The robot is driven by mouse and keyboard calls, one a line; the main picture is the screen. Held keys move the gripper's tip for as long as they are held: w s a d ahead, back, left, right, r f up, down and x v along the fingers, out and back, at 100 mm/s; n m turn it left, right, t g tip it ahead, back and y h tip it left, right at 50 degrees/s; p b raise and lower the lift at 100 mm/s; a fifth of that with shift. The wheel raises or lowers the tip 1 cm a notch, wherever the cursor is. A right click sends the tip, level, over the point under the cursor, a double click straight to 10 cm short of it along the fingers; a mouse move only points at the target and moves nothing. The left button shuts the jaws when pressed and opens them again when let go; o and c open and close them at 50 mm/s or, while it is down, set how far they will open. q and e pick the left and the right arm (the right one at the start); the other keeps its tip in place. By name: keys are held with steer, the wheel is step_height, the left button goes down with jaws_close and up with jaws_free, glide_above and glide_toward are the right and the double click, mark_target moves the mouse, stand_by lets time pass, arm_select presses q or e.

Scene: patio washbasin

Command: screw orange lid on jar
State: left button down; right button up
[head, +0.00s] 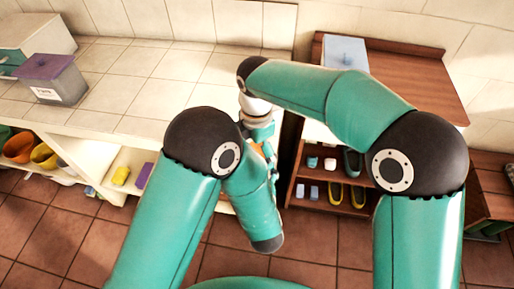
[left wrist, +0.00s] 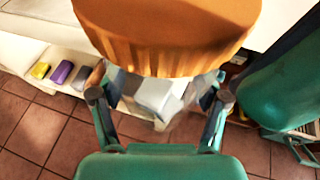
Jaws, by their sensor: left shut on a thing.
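The orange lid (left wrist: 165,40) fills the top of the left wrist view, its ribbed side facing me. Below it, a pale, see-through body that looks like the jar (left wrist: 155,95) shows between the fingers of my left gripper (left wrist: 160,88). That gripper is shut on it; the fingertips are partly hidden by the lid. In the head view only a sliver of the lid (head: 259,150) shows between my arms. My right gripper (head: 262,132) points down just above it, mostly hidden, its fingers unclear. I cannot tell whether it touches the lid or whether the lid is seated.
A tiled counter (head: 130,75) runs along the left, with a grey box with a purple lid (head: 52,78) on it. A wooden cabinet (head: 415,85) with shoes on its shelves stands at the right. Yellow (head: 120,175) and purple blocks lie on the shelf below the counter.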

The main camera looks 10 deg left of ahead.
steer(key=shift+r, duration=0.1)
steer(key=shift+r, duration=2.15)
steer(key=shift+r, duration=0.1)
steer(key=shift+c, duration=0.4)
step_height(320, 180, up, 3)
steer(key=shift+r, duration=0.2)
steer(key=shift+f, duration=0.1)
steer(key=shift+f, duration=3.95)
